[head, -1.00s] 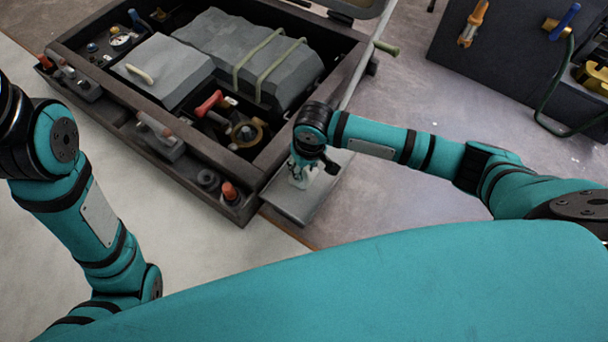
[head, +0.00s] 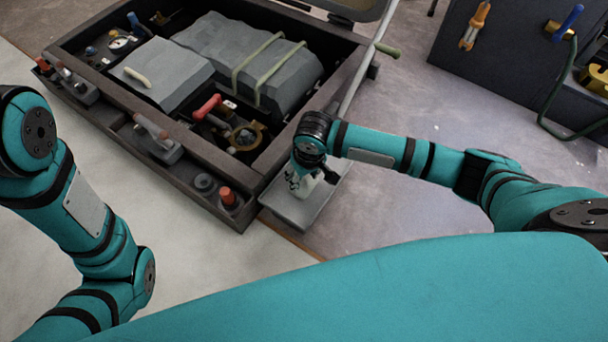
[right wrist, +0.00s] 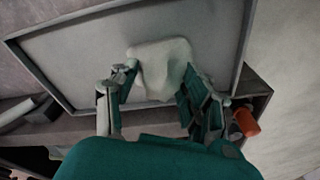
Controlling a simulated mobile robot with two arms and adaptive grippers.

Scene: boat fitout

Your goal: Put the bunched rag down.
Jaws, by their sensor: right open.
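The bunched rag (right wrist: 162,62) is a pale, crumpled lump on a shallow grey tray (right wrist: 85,55) in the right wrist view. My right gripper (right wrist: 158,82) is open, with one finger on each side of the rag's near part. I cannot tell whether either finger touches it. In the head view my right gripper (head: 309,182) points down over the tray (head: 300,212), which juts out beside the big case's near right corner. The rag is mostly hidden there by the gripper. My left arm shows at the left, but its gripper is out of view.
The big open case (head: 262,185) holds a grey strapped bundle (head: 245,55), a grey lidded box (head: 165,72) and small fittings. An orange-capped item (head: 228,196) stands at its near corner. A dark tool cabinet (head: 450,40) is at upper right. The floor between is clear.

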